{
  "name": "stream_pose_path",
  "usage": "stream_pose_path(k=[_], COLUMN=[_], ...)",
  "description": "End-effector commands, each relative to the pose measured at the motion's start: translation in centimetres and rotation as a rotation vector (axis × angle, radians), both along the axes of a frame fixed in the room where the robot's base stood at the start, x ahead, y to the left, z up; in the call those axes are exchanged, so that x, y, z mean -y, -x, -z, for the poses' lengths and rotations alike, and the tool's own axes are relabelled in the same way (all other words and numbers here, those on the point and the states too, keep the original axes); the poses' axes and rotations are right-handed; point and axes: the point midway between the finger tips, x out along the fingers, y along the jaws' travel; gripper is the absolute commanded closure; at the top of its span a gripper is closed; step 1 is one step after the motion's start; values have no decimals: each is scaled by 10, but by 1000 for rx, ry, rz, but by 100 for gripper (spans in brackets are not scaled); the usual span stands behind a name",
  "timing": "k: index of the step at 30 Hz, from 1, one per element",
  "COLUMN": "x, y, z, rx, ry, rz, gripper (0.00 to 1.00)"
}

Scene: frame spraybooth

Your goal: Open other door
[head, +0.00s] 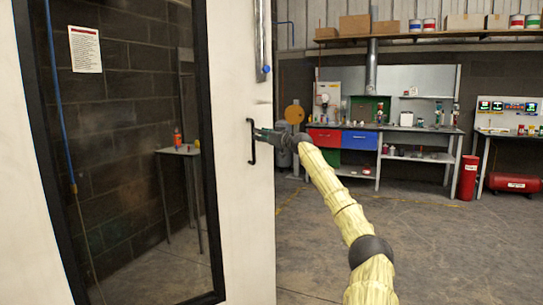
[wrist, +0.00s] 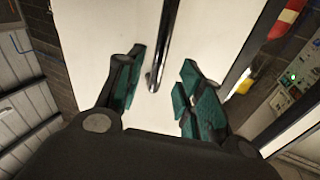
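A white door (head: 236,215) with a large dark-framed glass panel (head: 120,150) fills the left of the head view. A black vertical bar handle (head: 251,150) is on its right part. My gripper (head: 259,134) reaches it from the right, at the handle's upper half. In the wrist view, my gripper (wrist: 161,72) is open, with its green-padded fingers apart. The dark handle (wrist: 166,42) runs between the fingers, with gaps on both sides. The white door surface (wrist: 115,30) lies behind it. I cannot tell whether the door is latched.
Through the glass, a small table (head: 180,151) carries an orange bottle (head: 178,137). A workbench (head: 400,130) with red and blue drawers stands at the back. A red cylinder (head: 467,178) and a red tank (head: 513,182) are at the right. The concrete floor (head: 450,250) there is clear.

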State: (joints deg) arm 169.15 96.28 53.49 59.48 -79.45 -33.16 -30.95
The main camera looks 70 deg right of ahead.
Motion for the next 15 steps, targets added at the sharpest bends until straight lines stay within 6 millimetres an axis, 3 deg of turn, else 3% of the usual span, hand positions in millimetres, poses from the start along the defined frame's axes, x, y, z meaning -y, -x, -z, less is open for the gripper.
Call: stream_pose_path(k=[7, 15], x=[-3, -8], y=[23, 36], z=[28, 41], rx=[-42, -62], ry=[-1, 0], rz=[14, 17], gripper=[63, 63])
